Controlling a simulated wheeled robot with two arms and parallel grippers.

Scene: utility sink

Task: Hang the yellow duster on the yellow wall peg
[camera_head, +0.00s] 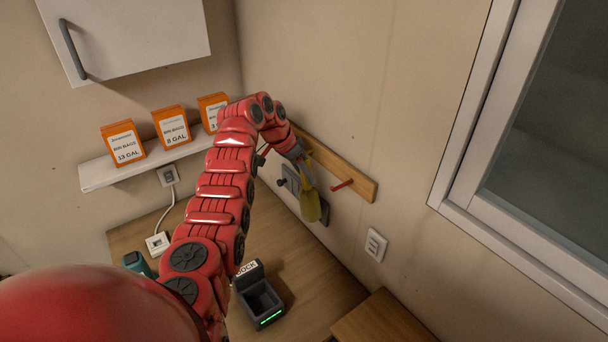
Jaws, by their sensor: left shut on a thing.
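The yellow duster (311,206) hangs head down beside the wooden wall rail, below my left gripper. My red left arm reaches in from the lower left, and my left gripper (300,160) is shut on the duster's upper part, close to the rail. The wooden peg rail (359,184) is fixed to the right-hand wall. A red peg (342,185) sticks out near its right end. A small yellow bit shows by the gripper at the rail; I cannot tell whether it is the yellow peg or part of the duster. My right gripper is not in view.
A grey item (290,181) is on the wall behind the duster. A dark dock (259,299) stands on the wooden counter (305,270). A shelf (98,175) holds orange boxes (171,126). A window frame (466,150) is at right.

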